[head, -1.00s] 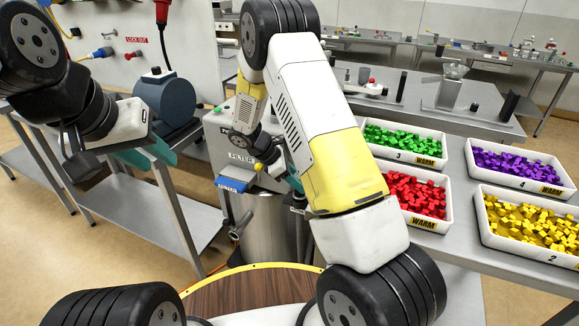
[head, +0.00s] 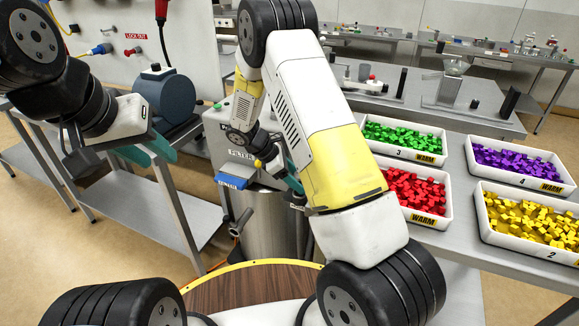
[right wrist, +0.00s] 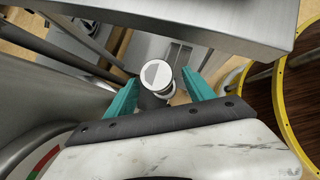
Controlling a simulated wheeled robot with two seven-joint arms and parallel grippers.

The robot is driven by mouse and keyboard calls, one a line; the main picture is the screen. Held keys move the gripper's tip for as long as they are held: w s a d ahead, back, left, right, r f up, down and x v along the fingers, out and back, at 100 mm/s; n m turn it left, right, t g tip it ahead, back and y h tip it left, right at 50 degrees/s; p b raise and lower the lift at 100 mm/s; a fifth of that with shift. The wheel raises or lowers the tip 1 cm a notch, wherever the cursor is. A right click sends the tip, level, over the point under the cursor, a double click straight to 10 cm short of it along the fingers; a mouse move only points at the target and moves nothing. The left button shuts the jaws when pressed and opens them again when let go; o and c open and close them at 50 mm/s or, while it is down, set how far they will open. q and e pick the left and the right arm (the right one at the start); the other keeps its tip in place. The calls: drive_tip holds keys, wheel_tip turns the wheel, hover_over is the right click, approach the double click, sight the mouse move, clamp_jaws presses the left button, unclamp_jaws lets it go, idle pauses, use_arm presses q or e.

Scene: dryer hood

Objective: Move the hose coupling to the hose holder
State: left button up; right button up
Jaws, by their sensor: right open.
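In the right wrist view, a round part with a pale cap (right wrist: 157,75), apparently the hose coupling, shows between the teal fingers of my right gripper (right wrist: 161,79). The gripper is open, with a finger on either side; contact is not clear. In the head view, my right gripper (head: 291,182) is mostly hidden behind my own arm, in front of the filter unit. A small holder with a partly hidden label (head: 297,206), perhaps the hose holder, is just below it. My left gripper (head: 157,150) is at the left, its teal fingers overlapping; its opening cannot be told.
The filter unit (head: 215,140) with a blue drawer (head: 232,180) stands above a metal drum (head: 262,230). Trays of red (head: 432,220), green (head: 395,152), purple and yellow blocks sit on the right bench. A steel cart (head: 125,205) stands at the left.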

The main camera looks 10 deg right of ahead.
drive_tip(key=v, duration=0.6)
drive_tip(key=shift+a+r, duration=0.25)
drive_tip(key=shift+r, duration=0.1)
